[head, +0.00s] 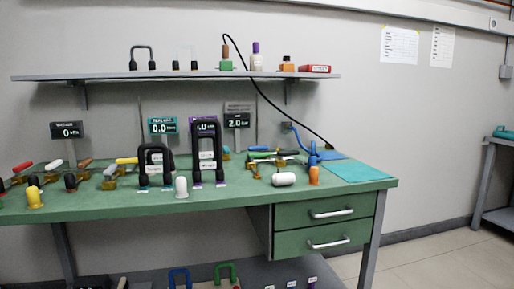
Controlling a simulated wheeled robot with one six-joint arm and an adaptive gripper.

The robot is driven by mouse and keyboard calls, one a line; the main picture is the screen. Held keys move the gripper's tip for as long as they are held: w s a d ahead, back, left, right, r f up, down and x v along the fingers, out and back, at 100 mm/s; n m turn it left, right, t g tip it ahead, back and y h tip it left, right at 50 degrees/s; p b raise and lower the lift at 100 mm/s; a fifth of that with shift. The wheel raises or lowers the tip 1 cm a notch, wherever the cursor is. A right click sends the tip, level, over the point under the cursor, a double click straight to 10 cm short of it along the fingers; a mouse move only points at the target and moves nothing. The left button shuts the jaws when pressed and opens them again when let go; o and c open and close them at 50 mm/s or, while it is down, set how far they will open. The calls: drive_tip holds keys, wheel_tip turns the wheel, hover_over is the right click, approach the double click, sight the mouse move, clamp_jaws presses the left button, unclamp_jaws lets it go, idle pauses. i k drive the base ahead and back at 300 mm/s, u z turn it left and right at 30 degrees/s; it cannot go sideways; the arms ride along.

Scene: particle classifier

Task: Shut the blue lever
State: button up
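A blue lever-like part (299,138) stands at the back right of the green workbench (232,201) in the head view. Its long blue arm slants up and to the left from a blue base, with a small dark piece at its upper end. At this size I cannot tell exactly how it is jointed. My gripper is not in view, and nothing is seen touching the blue part.
A green-handled part (262,154), a white knob (284,180) and an orange knob (314,176) crowd in front of the blue part. Black-handled blocks (207,150) stand to the left. A black cable (275,103) hangs from the shelf (180,76). A teal mat (357,171) lies clear at right.

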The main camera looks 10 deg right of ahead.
sight(264, 148)
drive_tip(key=k, duration=0.65)
drive_tip(key=u, duration=0.7)
drive_tip(key=i, duration=1.25)
drive_tip(key=z, duration=0.75)
